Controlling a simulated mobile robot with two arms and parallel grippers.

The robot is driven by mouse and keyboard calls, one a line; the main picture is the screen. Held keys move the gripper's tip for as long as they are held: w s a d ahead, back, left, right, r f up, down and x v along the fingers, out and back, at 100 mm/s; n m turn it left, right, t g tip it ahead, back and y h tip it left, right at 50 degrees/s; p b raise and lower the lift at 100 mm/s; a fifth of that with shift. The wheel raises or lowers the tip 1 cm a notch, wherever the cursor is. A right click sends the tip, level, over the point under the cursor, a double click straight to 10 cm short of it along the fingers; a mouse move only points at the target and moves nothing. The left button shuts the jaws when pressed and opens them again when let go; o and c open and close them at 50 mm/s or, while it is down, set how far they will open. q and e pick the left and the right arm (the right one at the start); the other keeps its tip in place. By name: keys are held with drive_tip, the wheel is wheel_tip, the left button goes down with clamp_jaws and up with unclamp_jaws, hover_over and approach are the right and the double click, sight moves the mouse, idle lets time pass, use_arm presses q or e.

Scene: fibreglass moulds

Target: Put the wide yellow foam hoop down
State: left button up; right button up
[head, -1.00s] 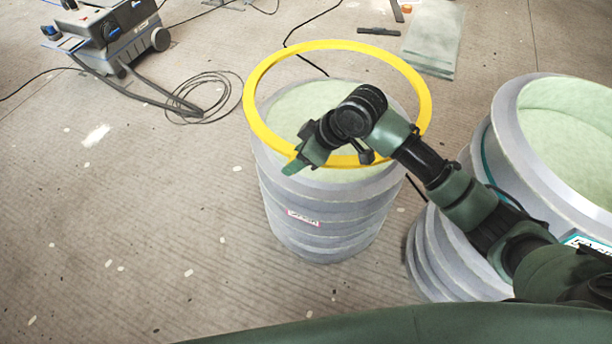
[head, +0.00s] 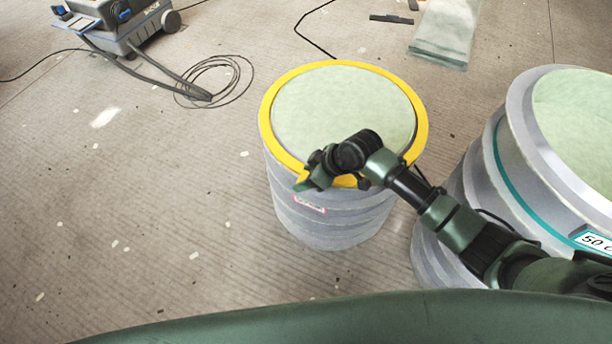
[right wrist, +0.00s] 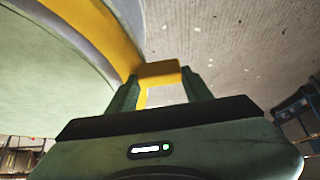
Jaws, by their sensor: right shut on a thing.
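The wide yellow foam hoop (head: 422,110) lies around the top rim of the smaller grey ribbed mould (head: 335,222), ringing its pale green top. It looks level and close against the rim; whether it touches all round I cannot tell. My right gripper (head: 308,182) is shut on the near-left part of the hoop. In the right wrist view, the hoop (right wrist: 158,72) sits between the two green fingers of the right gripper (right wrist: 160,84). The arm hides part of the hoop's near side. My left gripper is not in view.
A larger grey mould (head: 480,190) with a teal band stands close on the right. A grey-blue machine (head: 125,25) with a coiled cable (head: 215,82) is at the back left. A pale sheet (head: 445,35) lies at the back right. The floor on the left is mostly clear.

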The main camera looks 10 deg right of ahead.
drive_tip(key=o, duration=1.3)
drive_tip(key=shift+o, duration=0.2)
drive_tip(key=p+v, duration=0.1)
drive_tip(key=v, duration=1.1)
drive_tip(key=shift+s+a, duration=0.1)
